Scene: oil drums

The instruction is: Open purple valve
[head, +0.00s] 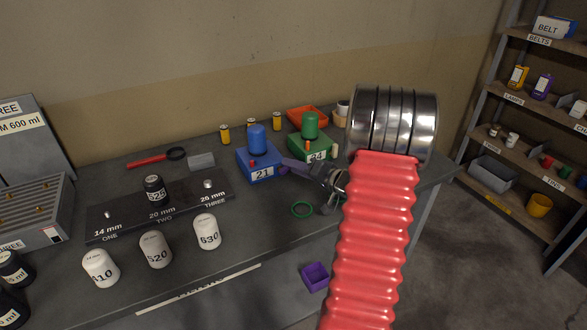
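A small purple piece (285,168), which may be the purple valve, shows on the table just right of the blue box. My gripper (312,182) is beside it, partly hidden behind my red ribbed arm. A dark finger-like part reaches left to the purple piece; I cannot tell whether it touches or grips it. Another metal finger points down toward the green ring. A purple open box (315,277) sits low at the table's front, apart from my gripper.
The blue box labelled 21 (262,165) and green box (312,147) stand close behind my gripper. White containers (207,232) stand at left on the table (240,270). Shelves (535,150) stand at right.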

